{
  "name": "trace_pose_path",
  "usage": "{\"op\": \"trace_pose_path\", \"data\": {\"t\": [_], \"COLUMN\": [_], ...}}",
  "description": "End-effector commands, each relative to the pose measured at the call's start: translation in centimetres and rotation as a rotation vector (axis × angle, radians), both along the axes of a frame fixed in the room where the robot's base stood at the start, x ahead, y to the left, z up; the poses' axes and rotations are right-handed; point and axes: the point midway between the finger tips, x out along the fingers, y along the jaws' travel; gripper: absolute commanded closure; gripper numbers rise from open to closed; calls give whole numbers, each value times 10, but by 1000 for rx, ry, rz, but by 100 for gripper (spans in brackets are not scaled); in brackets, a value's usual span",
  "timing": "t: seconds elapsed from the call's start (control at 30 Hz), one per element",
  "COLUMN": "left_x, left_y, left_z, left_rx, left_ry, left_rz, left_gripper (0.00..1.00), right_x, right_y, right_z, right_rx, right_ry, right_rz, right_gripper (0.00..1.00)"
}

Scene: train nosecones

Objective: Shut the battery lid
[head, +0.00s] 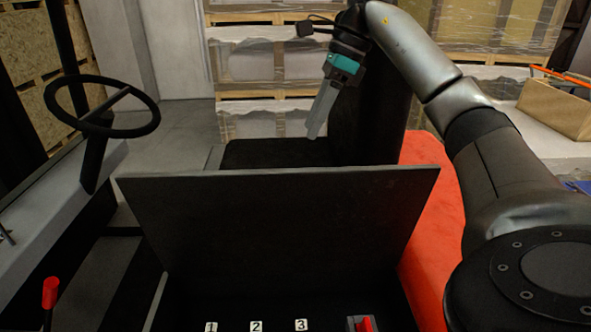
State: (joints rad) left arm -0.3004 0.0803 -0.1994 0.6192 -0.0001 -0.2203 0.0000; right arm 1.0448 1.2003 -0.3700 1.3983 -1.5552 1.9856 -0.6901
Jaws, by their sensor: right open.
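The battery lid (285,215) is a large black panel in the middle of the head view. It stands raised and tilted above the battery compartment (270,312), which shows at the bottom with labels 1, 2 and 3 and a red switch (364,323). My right gripper (316,128) is above and behind the lid's top edge, apart from it, and points down. It is open, with no object seen in it. My left gripper is not in view.
A steering wheel (102,106) on a column stands at the left, with a red-knobbed lever (50,291) below it. A black seat (262,153) lies behind the lid. A red body panel (432,215) is at the right. Wrapped pallets (243,65) stand at the back.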

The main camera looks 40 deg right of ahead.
Motion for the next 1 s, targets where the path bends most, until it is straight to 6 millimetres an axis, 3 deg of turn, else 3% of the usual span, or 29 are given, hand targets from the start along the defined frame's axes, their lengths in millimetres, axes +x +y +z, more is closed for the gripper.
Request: {"op": "trace_pose_path", "data": {"t": [0.3,0.5,0.97,1.0], "left_x": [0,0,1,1], "left_y": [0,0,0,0], "left_z": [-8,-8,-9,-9], "left_rx": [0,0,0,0], "left_ry": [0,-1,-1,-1], "left_rz": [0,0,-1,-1], "left_gripper": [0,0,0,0], "right_x": [10,16,19,19], "right_y": [19,28,32,32], "right_z": [-52,-76,-86,-86], "right_rx": [-1,1,0,0], "right_ry": [3,1,-1,-1], "right_rz": [1,0,0,0], "right_gripper": [53,53,53,56]}}
